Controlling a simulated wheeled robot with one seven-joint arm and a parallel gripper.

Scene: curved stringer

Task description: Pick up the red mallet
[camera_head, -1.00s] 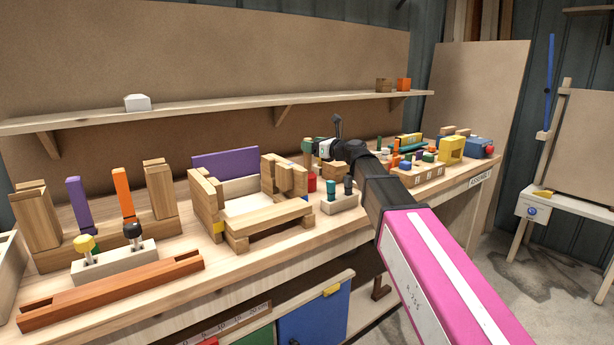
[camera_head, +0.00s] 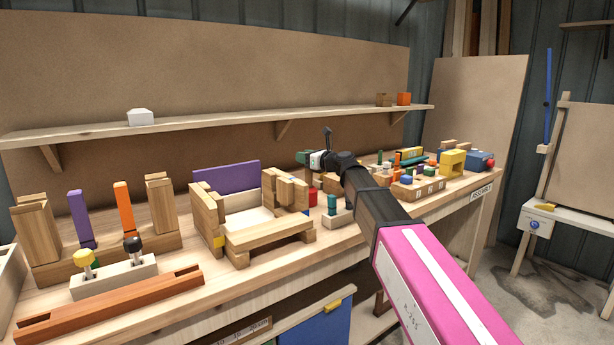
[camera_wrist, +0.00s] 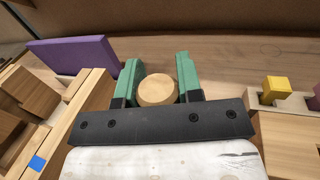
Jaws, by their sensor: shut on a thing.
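My gripper (camera_wrist: 157,82) has green fingers and is shut on a round, pale wooden end (camera_wrist: 157,90), seen end-on between them in the wrist view. This looks like the end of the red mallet's handle. In the head view my gripper (camera_head: 303,157) is above the back of the bench, right of the purple panel. A red piece (camera_head: 312,197) shows below it, partly hidden behind wooden blocks; it may be the mallet's head. I cannot tell whether it touches the bench.
A wooden block structure (camera_head: 268,238) and purple panel (camera_head: 225,178) stand left of my gripper. A pale block with teal pegs (camera_head: 333,217) is in front. Several coloured blocks and a yellow block (camera_head: 453,164) stand to the right. A shelf (camera_head: 215,119) runs behind.

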